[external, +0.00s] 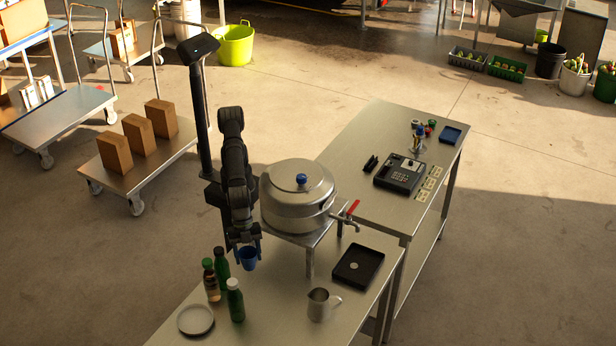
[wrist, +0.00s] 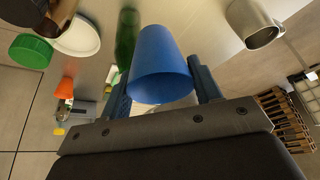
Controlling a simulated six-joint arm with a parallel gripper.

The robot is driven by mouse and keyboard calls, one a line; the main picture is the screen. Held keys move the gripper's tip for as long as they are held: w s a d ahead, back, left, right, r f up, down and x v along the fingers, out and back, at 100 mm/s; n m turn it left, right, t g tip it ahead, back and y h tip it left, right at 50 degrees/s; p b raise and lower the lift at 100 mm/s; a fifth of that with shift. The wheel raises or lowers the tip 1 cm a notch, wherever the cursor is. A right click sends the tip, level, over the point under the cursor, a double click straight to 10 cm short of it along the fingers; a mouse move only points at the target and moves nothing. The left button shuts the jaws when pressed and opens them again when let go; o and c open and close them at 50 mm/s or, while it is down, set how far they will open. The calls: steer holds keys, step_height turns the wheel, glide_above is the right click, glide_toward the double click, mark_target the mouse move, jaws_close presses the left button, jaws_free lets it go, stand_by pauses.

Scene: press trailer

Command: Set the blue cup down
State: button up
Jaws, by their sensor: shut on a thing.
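The blue cup (external: 249,258) is held between the fingers of my gripper (external: 246,249) at the near table, beside the big metal pot. In the wrist view the blue cup (wrist: 161,66) sits between the two blue fingers of my gripper (wrist: 162,88), which is shut on it. The cup's outer wall faces the wrist camera. I cannot tell whether its base touches the steel table top (external: 272,308).
Several bottles (external: 222,264) stand just left of the cup, with a white plate (external: 196,319) in front. A metal pitcher (external: 319,305) and a black tray (external: 358,266) are to the right. A lidded pot (external: 297,196) with a red-handled tap stands behind right.

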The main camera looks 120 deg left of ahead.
step_height(320, 180, up, 20)
steer(key=f, duration=0.1)
steer(key=w+a+r+n+y, duration=0.1)
steer(key=w+a+n, duration=0.1)
steer(key=w+a, duration=0.35)
steer(key=w+a+r+n, duration=0.1)
steer(key=w+a, duration=0.1)
steer(key=a, duration=0.7)
steer(key=w+a+n+y, duration=0.1)
steer(key=w+a+n, duration=0.1)
steer(key=w+a, duration=0.35)
steer(key=s+a+n+t+y, duration=0.15)
steer(key=a+n, duration=0.25)
steer(key=a, duration=1.7)
steer(key=s+a+n+g+y, duration=0.15)
steer(key=a+n, duration=0.25)
steer(key=a, duration=1.7)
steer(key=s+a+f+n+y, duration=0.2)
steer(key=s+a+n, duration=0.3)
steer(key=s+a, duration=1.05)
step_height(320, 180, down, 25)
steer(key=w+a, duration=0.1)
steer(key=w, duration=0.1)
steer(key=shift+h, duration=0.3)
steer(key=shift+s+a+f, duration=0.25)
steer(key=shift+a+f, duration=1.65)
steer(key=shift+s+a+f, duration=0.25)
steer(key=shift+a+f, duration=1.7)
steer(key=shift+s+a+f, duration=0.25)
steer(key=shift+a+f, duration=1.65)
